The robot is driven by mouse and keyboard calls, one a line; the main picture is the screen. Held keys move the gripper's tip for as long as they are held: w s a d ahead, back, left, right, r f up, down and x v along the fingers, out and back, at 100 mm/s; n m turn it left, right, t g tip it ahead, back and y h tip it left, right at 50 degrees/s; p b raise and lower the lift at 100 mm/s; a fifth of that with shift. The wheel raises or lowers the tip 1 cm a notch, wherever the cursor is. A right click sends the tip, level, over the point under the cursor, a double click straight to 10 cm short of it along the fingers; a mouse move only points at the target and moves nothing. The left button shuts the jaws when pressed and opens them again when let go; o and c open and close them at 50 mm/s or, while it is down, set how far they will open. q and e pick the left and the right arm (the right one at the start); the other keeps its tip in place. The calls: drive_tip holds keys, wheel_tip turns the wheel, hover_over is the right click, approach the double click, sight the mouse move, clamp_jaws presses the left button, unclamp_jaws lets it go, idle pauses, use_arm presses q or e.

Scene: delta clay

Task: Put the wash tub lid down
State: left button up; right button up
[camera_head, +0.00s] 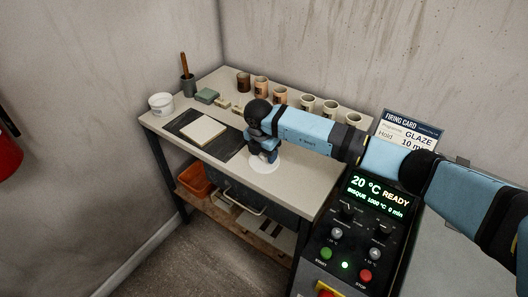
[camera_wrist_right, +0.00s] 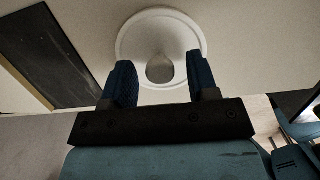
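The wash tub lid (camera_head: 264,166) is a white disc on the pale worktop near its front edge. In the right wrist view the round lid (camera_wrist_right: 129,39) shows its rim and a rounded knob in the middle. My right gripper (camera_head: 264,156) points down over the lid and hides part of it in the head view. In the wrist view its two blue fingers (camera_wrist_right: 162,78) stand apart on either side of the knob, with a gap visible on both sides. A small white tub (camera_head: 160,105) stands at the worktop's left end. My left gripper is not in view.
A dark board (camera_head: 225,151) with a pale slab (camera_head: 203,131) lies left of the lid. Several cups (camera_head: 307,104) line the back edge. A kiln control panel (camera_head: 362,215) stands at the right. An orange bin (camera_head: 194,181) sits on the lower shelf.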

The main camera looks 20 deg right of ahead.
sight(261, 164)
drive_tip(key=shift+r, duration=0.1)
wheel_tip(261, 164, up, 12)
drive_tip(key=s+a, duration=0.1)
drive_tip(key=shift+a, duration=0.2)
idle(0.3)
idle(0.4)
